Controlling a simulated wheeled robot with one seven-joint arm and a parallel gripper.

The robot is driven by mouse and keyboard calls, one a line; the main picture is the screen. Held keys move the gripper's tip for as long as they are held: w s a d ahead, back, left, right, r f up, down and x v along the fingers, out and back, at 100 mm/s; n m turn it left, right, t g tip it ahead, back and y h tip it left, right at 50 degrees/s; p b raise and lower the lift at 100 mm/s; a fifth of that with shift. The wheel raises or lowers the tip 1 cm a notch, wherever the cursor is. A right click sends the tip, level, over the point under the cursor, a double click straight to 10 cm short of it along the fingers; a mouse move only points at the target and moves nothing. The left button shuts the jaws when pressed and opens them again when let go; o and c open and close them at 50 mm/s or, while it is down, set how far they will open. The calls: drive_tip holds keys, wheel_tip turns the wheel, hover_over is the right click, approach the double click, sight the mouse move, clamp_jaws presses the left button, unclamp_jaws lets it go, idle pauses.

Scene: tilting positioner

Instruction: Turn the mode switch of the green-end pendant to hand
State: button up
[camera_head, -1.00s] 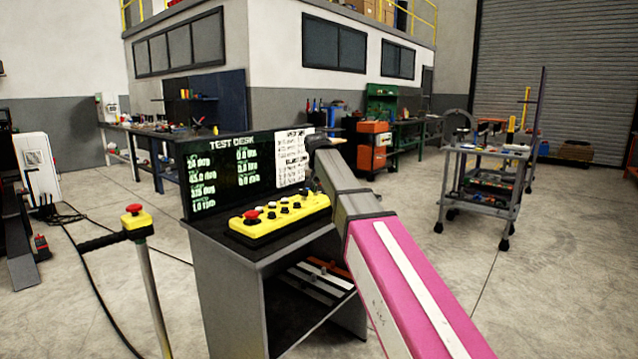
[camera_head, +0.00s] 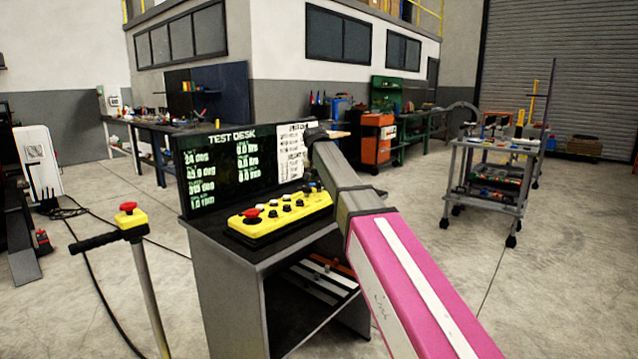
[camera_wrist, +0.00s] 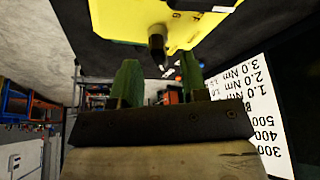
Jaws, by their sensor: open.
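A yellow pendant box (camera_head: 262,228) lies on the test desk in the head view, with a red mushroom button (camera_head: 251,214) at its left and several dark knobs along its top. My gripper (camera_wrist: 159,62) is open and empty, with a greenish finger either side of that knob's line. I cannot tell whether the fingers overlap the knob. My fingers are hidden in the head view.
The test desk (camera_head: 228,285) has an upright dark screen (camera_head: 228,170) and a white printed sheet (camera_head: 292,152) behind the pendant. A post with a red-topped yellow box (camera_head: 130,219) stands at the left. A grey trolley (camera_head: 490,150) stands at the right, with open floor between.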

drive_tip(key=shift+x, duration=0.9)
clamp_jaws()
drive_tip(key=shift+n, duration=0.3)
drive_tip(key=n+y, duration=0.2)
drive_tip(key=n, duration=0.3)
drive_tip(key=shift+d, duration=0.15)
drive_tip(key=n+y, duration=0.1)
drive_tip(key=n, duration=0.2)
drive_tip(key=n+g+y, duration=0.1)
drive_tip(key=n, duration=0.2)
drive_tip(key=shift+w, duration=0.1)
drive_tip(key=shift+g, duration=0.3)
